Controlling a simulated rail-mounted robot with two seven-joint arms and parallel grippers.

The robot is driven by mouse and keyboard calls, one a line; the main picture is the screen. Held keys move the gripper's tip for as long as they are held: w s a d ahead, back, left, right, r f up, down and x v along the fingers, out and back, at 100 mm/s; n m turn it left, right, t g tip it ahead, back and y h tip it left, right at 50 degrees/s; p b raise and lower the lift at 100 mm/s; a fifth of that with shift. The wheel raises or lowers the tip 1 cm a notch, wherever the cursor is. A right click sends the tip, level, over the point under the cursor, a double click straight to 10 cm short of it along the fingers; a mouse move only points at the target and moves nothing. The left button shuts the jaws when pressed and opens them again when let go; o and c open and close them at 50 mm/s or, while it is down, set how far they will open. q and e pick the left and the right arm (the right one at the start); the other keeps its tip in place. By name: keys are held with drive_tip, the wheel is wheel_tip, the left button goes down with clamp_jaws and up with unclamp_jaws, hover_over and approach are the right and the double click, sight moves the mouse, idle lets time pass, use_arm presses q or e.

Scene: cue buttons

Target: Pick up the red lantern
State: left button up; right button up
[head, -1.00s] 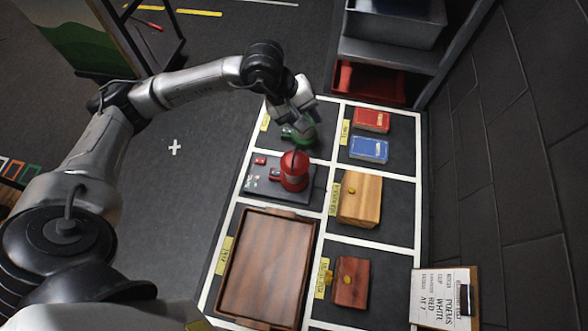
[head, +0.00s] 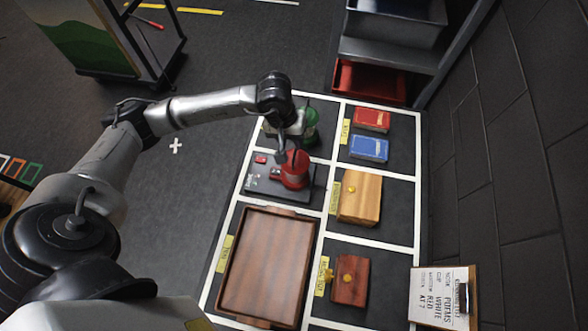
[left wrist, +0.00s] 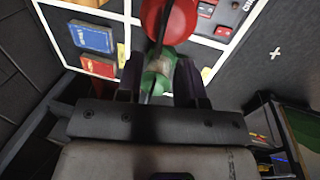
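The red lantern (head: 296,172) stands on a dark grey button panel (head: 262,186) in the middle of the left column of the table. My left gripper (head: 284,153) is just above and beside its upper left part in the head view; whether they touch cannot be told. A green lantern (head: 311,118) stands behind, partly hidden by my left arm. In the left wrist view my left fingers (left wrist: 160,78) are apart, with the green lantern (left wrist: 158,82) seen between them and the red lantern (left wrist: 168,20) at the top edge. My right gripper is not in view.
A red book (head: 371,119) and a blue book (head: 369,149) lie at the back right. A light wooden box (head: 360,197) and a dark wooden box (head: 351,281) stand along the right column. An empty brown tray (head: 268,265) lies at the front left; a clipboard (head: 444,297) is at the right.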

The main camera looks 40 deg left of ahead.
sight(295, 151)
use_arm(q)
drive_tip(key=shift+w+d+f+p, duration=0.1)
drive_tip(key=shift+d+f+p, duration=0.1)
drive_tip(key=shift+f, duration=0.8)
drive_tip(key=shift+w+d+f+p, duration=0.1)
drive_tip(key=shift+d+f+p, duration=0.1)
drive_tip(key=shift+f, duration=0.85)
drive_tip(key=shift+w+d+f+p, duration=0.1)
drive_tip(key=shift+d+f+p, duration=0.1)
drive_tip(key=shift+f, duration=0.8)
drive_tip(key=shift+c, duration=0.3)
clamp_jaws()
drive_tip(key=shift+r, duration=0.1)
